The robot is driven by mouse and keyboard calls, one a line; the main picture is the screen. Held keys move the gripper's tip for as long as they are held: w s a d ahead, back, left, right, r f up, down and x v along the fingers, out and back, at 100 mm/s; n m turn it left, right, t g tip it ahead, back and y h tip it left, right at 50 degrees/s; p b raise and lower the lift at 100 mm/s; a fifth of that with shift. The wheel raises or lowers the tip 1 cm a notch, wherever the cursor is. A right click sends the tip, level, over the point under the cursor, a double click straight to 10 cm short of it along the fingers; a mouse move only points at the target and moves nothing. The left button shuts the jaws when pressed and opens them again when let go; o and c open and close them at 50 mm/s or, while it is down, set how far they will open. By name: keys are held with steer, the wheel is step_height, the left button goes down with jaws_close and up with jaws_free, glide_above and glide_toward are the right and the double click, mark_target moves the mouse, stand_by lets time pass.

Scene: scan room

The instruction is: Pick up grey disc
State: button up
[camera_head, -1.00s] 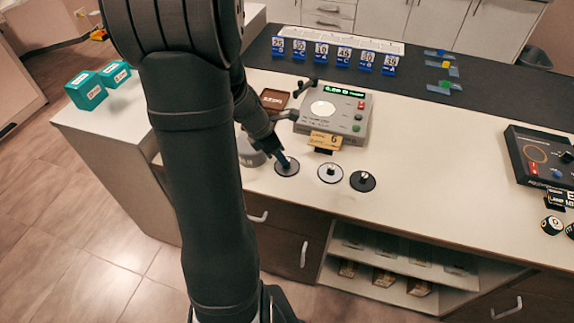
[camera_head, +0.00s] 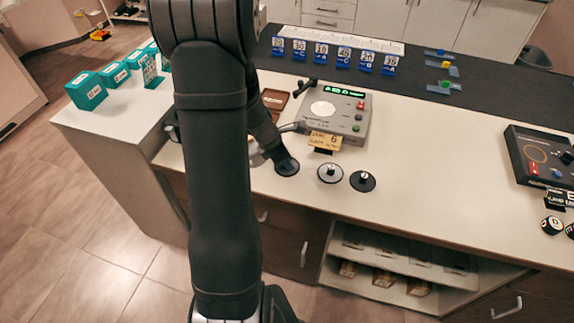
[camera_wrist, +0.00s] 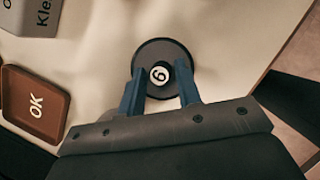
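Three knobbed discs stand in a row on the white counter in the head view: a dark grey one (camera_head: 287,168) at left, a lighter grey one (camera_head: 330,174) in the middle and a black one (camera_head: 363,182) at right. My gripper (camera_head: 284,161) is at the left disc and partly covers it. In the wrist view, my gripper (camera_wrist: 162,88) is open, its two blue fingers on either side of the dark disc's (camera_wrist: 160,50) knob (camera_wrist: 160,75). The knob has a white top marked 6 or 9. Gaps show between knob and fingers.
A grey weighing device (camera_head: 345,112) with a lit display stands behind the discs, with a yellow tag (camera_head: 325,140) in front. A brown OK tray (camera_wrist: 36,102) lies left in the wrist view. Teal boxes (camera_head: 86,91) stand at left.

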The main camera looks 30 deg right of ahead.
jaws_close()
steer(key=shift+r, duration=0.1)
